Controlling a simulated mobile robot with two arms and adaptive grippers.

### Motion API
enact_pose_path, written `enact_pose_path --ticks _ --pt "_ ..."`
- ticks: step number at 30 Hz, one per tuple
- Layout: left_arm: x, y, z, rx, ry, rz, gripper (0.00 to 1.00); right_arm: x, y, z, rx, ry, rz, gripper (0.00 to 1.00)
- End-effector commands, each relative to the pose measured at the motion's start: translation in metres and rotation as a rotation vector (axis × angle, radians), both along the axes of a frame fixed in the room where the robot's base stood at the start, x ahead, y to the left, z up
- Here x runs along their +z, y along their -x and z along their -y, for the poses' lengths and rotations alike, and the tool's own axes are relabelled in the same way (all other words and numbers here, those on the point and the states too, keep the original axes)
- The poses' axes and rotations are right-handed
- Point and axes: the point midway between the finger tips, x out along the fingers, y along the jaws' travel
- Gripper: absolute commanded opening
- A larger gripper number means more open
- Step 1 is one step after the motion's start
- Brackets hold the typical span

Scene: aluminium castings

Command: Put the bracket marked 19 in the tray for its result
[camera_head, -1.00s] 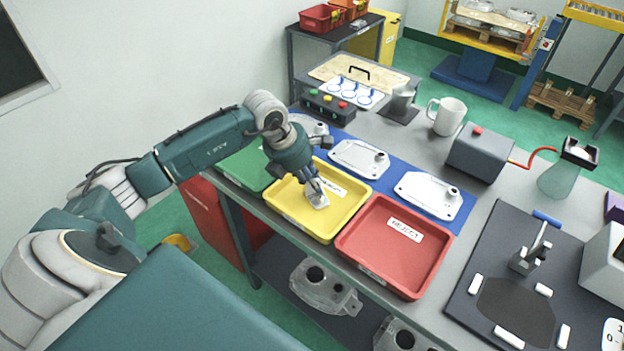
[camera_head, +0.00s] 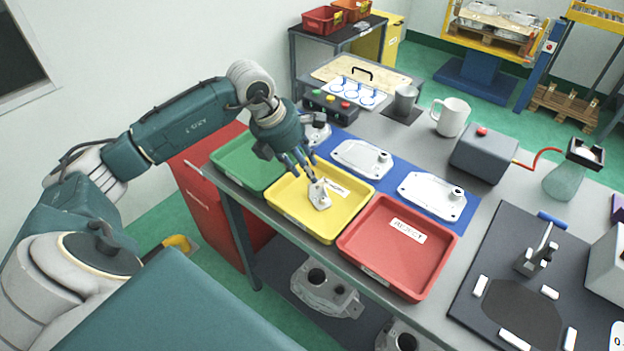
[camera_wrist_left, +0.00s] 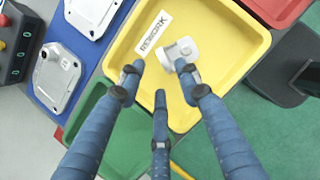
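The small light-grey metal bracket (camera_head: 319,195) lies in the yellow tray (camera_head: 289,214), whose label reads REWORK in the left wrist view. The bracket also shows in the left wrist view (camera_wrist_left: 175,52) near the tray's label; I cannot read a number on it. My left gripper (camera_head: 305,174) is open above the yellow tray. Its blue fingers are spread in the left wrist view (camera_wrist_left: 160,80), and one fingertip overlaps the bracket's edge there. The green tray (camera_head: 236,163) and the red REJECT tray (camera_head: 392,252) flank the yellow one. My right gripper is not in view.
White cast plates (camera_head: 361,158) lie on a blue mat behind the trays. A mug (camera_head: 451,117), a grey box with a red button (camera_head: 483,154) and a button panel (camera_head: 333,107) stand farther back. A dark fixture board (camera_head: 490,262) is at the right. The red and green trays look empty.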

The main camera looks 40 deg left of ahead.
Motion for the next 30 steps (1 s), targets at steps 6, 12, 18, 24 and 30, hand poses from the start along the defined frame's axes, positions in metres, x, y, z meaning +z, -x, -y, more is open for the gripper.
enact_pose_path --ticks 6,12,18,24,30 --pt "0.036 0.012 -0.008 0.001 -0.002 0.003 0.34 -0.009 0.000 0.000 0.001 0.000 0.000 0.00" --pt "0.050 0.018 -0.010 0.001 0.000 -0.001 0.34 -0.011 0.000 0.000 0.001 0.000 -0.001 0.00" --pt "0.051 0.019 -0.010 0.001 0.001 -0.001 0.34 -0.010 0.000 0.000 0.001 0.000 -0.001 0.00" --pt "0.051 0.018 -0.010 0.001 0.001 -0.001 0.34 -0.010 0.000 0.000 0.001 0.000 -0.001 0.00" --pt "0.051 0.018 -0.010 0.001 0.001 -0.001 0.34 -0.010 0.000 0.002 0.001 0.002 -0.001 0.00"
